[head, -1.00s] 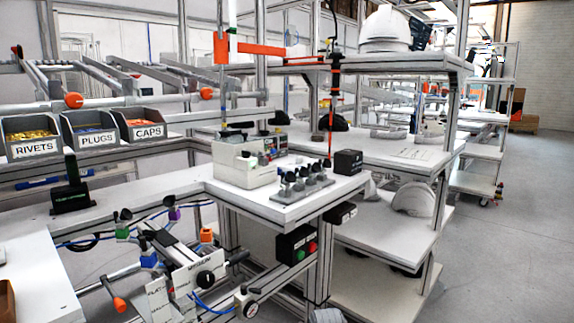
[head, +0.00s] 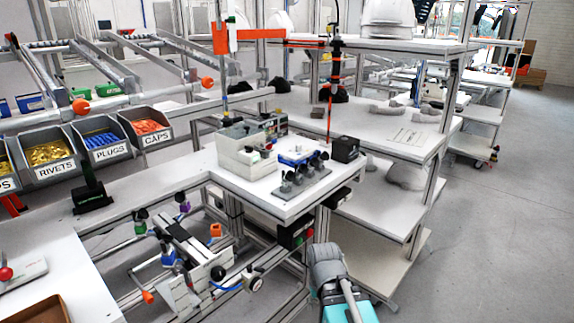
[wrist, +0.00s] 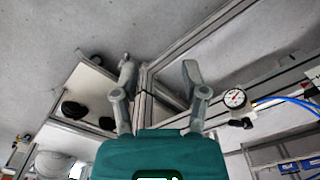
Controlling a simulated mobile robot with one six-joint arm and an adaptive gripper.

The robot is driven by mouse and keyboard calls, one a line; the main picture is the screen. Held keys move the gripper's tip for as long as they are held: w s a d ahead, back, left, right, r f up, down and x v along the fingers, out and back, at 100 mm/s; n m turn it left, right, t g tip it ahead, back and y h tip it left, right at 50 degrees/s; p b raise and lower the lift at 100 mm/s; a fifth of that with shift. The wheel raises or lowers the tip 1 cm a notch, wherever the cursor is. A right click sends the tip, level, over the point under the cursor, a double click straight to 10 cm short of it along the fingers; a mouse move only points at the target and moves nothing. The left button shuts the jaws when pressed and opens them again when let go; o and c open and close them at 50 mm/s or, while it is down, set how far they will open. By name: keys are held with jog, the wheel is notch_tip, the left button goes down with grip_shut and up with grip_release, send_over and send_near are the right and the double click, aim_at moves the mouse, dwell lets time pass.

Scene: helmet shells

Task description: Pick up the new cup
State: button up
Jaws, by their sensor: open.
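Several small dark cup-like pieces (head: 300,182) stand in a row on a small rack on the white bench top (head: 262,190) in the head view. I cannot tell which of them, if any, is the new cup. My arm (head: 328,268) enters at the bottom of the head view, below and in front of this bench. My gripper (wrist: 158,80) shows in the wrist view with its two grey fingers spread apart and nothing between them. Metal frame bars are behind the fingers.
Bins of rivets (head: 50,160), plugs (head: 100,140) and caps (head: 148,128) stand at left. A pressure gauge (wrist: 234,98) is near the gripper.

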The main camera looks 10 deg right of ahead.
notch_tip(320, 180, up, 24)
jog(key=w+p, duration=0.2)
jog(key=p, duration=2.1)
notch_tip(320, 180, up, 18)
jog(key=m+p, duration=1.8)
jog(key=m, duration=0.3)
send_over(283, 171)
jog(key=shift+r, duration=0.2)
jog(key=shift+f, duration=0.15)
notch_tip(283, 171, down, 8)
jog(key=b, duration=0.8)
jog(key=shift+f+b, duration=0.15)
jog(key=shift+b, duration=0.15)
jog(key=shift+f, duration=0.1)
jog(key=shift+f+b, duration=2.5)
jog(key=shift+b, duration=0.1)
